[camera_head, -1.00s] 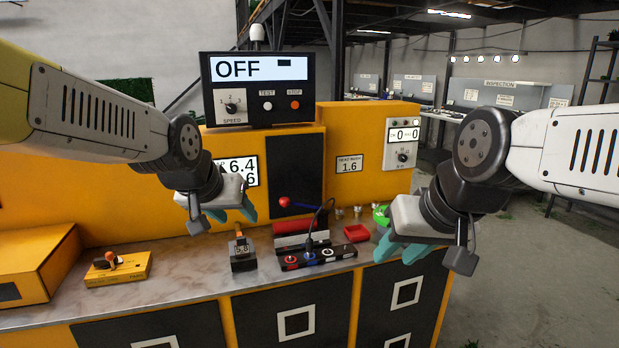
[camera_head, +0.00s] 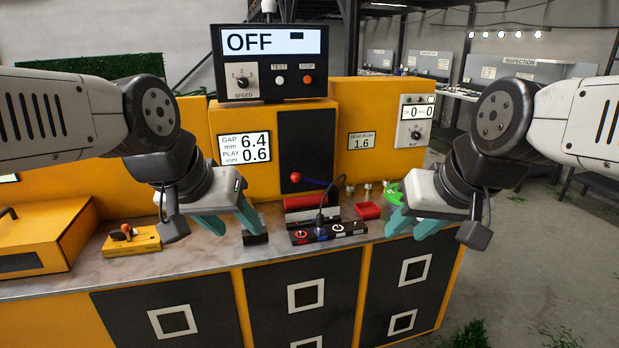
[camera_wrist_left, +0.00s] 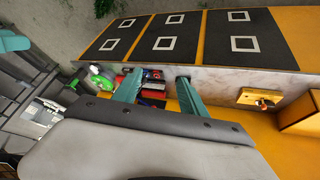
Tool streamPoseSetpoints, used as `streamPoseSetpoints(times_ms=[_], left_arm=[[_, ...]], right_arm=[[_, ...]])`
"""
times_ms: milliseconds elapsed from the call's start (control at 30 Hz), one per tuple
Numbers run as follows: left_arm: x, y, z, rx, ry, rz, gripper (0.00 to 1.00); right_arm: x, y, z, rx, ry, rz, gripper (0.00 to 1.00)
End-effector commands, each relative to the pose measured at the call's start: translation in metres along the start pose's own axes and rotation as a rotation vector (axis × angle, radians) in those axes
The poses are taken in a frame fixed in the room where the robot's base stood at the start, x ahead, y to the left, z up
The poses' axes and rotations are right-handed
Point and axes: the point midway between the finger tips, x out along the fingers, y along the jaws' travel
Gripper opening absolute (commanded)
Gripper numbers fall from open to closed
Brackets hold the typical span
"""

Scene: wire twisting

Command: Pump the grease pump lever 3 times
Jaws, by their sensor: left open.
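A lever with a red ball knob (camera_head: 295,177) and a blue rod stands at the front of the machine's dark panel. I cannot tell if it is the grease pump lever. A small dark box (camera_head: 255,239) on the bench is mostly hidden behind my left gripper (camera_head: 231,226). The left gripper is open and empty, low over the bench, left of and below the red knob. Its spread teal fingers also show in the left wrist view (camera_wrist_left: 158,84). My right gripper (camera_head: 414,228) has its teal fingers apart, empty, beside a green item (camera_head: 394,194) at the bench's right end.
A black strip with round controls (camera_head: 328,232) and a red tray (camera_head: 367,210) lie right of the left gripper. A yellow box with an orange-topped switch (camera_head: 130,240) sits left. A control screen reading OFF (camera_head: 268,42) stands above. The bench front (camera_head: 190,262) is clear.

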Motion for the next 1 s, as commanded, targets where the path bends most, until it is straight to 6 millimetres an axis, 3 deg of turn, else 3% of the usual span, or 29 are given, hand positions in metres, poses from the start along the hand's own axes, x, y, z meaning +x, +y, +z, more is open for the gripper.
streamPoseSetpoints(times_ms=[167,400,433,1000], left_arm=[[0.0000,-0.0001,-0.0002,0.000,0.000,0.000,0.50],[0.0000,-0.0001,-0.0003,0.000,0.000,0.000,0.03],[0.0000,-0.0001,-0.0003,0.000,0.000,0.000,0.00],[0.0001,-0.0001,-0.0003,0.000,0.000,0.000,0.00]], right_arm=[[0.0000,0.0000,0.0000,0.000,0.000,0.000,0.36],[0.0000,0.0000,0.0000,0.000,0.000,0.000,0.36],[0.0000,0.0000,0.0000,0.000,0.000,0.000,0.36],[0.0000,0.0000,0.0000,0.000,0.000,0.000,0.36]])
